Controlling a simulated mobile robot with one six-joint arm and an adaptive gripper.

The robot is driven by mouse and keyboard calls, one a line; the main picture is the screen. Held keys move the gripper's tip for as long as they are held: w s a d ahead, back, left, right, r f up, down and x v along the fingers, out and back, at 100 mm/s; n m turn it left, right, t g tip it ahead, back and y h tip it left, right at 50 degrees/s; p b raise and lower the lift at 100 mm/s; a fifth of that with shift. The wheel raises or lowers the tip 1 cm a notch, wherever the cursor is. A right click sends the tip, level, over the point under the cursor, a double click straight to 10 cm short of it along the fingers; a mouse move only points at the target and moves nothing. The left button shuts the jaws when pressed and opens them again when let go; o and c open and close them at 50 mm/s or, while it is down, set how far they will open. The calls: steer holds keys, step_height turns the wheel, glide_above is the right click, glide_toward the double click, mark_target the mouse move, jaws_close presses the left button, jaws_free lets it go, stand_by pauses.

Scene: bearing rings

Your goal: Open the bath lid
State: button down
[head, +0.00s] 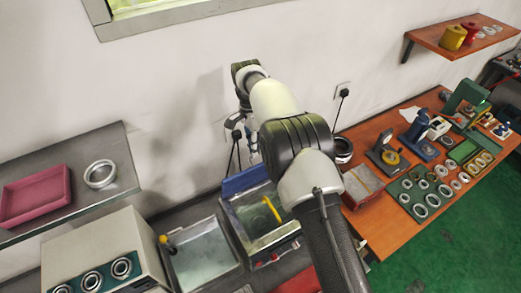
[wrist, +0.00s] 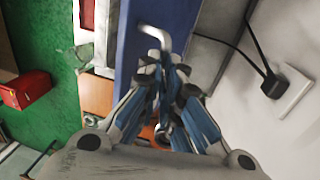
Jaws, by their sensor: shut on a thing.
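The blue bath lid (wrist: 140,50) fills the upper middle of the wrist view. A bent grey metal handle (wrist: 156,35) stands out at it, and my gripper (wrist: 165,72) is shut on this handle. In the head view the lid shows as a blue panel (head: 244,181) standing tilted up at the back edge of the right bath (head: 240,222). The bath's inside is open to view there, with a yellow handle in it.
A second basin (head: 200,256) with a yellow knob lies left of the bath. The wall and a socket with a cable (wrist: 272,85) are close to my gripper. A shelf (head: 118,150) holds a red tray and a ring; a wooden bench (head: 372,222) with several rings is at right.

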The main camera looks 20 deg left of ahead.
steer(key=shift+s+f, duration=0.2)
steer(key=shift+f, duration=0.75)
steer(key=c, duration=1.9)
jaws_free()
steer(key=shift+a, duration=0.1)
steer(key=shift+c, duration=0.2)
steer(key=shift+o, duration=1.3)
steer(key=shift+w+a+f, duration=0.2)
steer(key=shift+w+a, duration=0.2)
steer(key=shift+w, duration=0.15)
step_height(320, 180, up, 11)
steer(key=shift+s+d+f, duration=0.2)
